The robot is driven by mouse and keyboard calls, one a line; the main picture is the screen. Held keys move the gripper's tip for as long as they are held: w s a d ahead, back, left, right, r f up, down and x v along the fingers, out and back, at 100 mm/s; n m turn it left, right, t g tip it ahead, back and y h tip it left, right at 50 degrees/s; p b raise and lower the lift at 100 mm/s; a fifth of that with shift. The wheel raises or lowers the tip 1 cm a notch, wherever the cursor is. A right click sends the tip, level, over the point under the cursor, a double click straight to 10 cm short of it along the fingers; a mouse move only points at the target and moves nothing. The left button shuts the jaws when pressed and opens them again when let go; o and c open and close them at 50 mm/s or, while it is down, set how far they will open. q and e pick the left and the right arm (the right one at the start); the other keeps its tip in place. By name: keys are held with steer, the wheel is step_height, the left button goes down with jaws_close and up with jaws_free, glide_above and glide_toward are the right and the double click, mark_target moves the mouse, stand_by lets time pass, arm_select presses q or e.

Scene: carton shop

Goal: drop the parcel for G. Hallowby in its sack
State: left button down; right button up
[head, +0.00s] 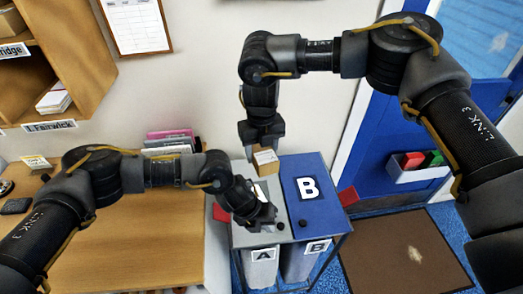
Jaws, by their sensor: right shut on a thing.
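A small brown parcel (266,162) is held by my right gripper (263,146), which is shut on it above the back of the sack stand. Any name on the parcel is too small to read. Two pale sacks hang side by side in the stand: sack A (261,271) on the left and sack B (299,262) on the right. Above them are a grey lid (279,198) and a blue lid (318,213) marked B; both look closed. My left gripper (264,217) is low over the grey lid and hides part of it. Whether its jaws are open is unclear.
A wooden desk (140,240) stands left of the sack stand, with upright folders (170,140) at its back. Wooden pigeonholes (65,60) with name labels hang at upper left. A brown doormat (408,250) lies right of the stand, before a blue door (395,130).

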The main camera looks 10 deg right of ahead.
arm_select(q)
steer(key=w+a+r+m+y, duration=0.1)
steer(key=w+a+r, duration=0.1)
steer(key=a, duration=0.3)
steer(key=w+a+r+y, duration=0.2)
steer(key=w+a+r, duration=0.1)
steer(key=a, duration=0.2)
steer(key=w+a+r+m+t+y, duration=0.1)
steer(key=w+a+r+y, duration=0.1)
steer(key=a, duration=0.3)
steer(key=shift+w+r+m, duration=0.3)
steer(key=shift+w+r, duration=0.35)
steer(key=shift+f, duration=0.15)
